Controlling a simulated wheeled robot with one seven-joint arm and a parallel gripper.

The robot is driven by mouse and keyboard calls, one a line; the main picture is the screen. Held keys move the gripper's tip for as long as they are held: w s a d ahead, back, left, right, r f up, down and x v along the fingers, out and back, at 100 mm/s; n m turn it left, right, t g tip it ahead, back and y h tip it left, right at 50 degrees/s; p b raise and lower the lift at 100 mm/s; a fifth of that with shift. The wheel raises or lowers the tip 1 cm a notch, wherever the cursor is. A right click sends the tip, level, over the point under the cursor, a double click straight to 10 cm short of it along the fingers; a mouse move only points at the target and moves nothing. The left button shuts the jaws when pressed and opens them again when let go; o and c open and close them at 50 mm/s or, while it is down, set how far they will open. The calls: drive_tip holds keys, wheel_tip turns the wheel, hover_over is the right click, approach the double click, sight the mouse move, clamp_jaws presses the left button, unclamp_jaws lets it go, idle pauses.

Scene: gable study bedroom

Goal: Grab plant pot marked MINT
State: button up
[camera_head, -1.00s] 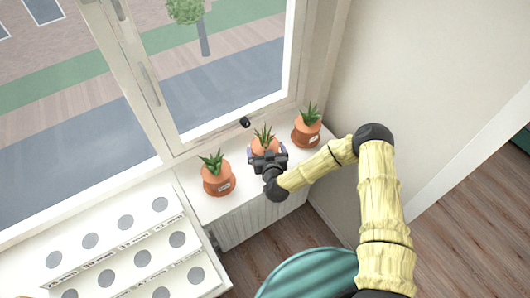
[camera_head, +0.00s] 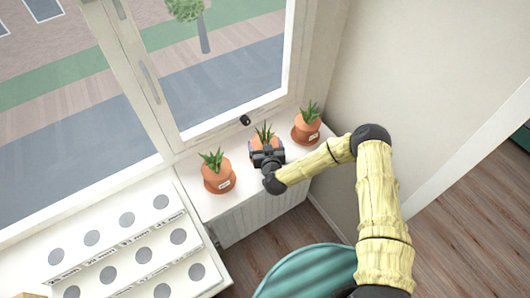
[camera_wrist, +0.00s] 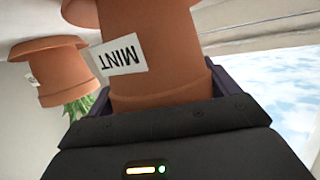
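The plant pot marked MINT (camera_wrist: 160,60) is terracotta with a white label reading MINT, shown upside down in the wrist view. It fills the space between the two fingers. In the head view it is the middle pot (camera_head: 264,142) of three on the white sill, with a spiky green plant. My gripper (camera_head: 266,150) is around its near side, one finger on each side, close against the clay. The fingers look shut on it, and my gripper hides its lower part and label in the head view. In the wrist view a saucer shows at its base.
Similar potted plants on saucers stand to the left (camera_head: 218,178) and right (camera_head: 307,127); the left-hand pot in the wrist view (camera_wrist: 55,72) is close by. The window (camera_head: 225,75) is behind the sill. A white stepped rack (camera_head: 110,258) is lower left, and a teal round seat (camera_head: 305,275) is below.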

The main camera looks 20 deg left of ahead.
drive_tip(key=c, duration=0.7)
drive_tip(key=shift+r, duration=0.15)
drive_tip(key=shift+c, duration=0.2)
wheel_tip(320, 180, up, 10)
drive_tip(key=b, duration=0.3)
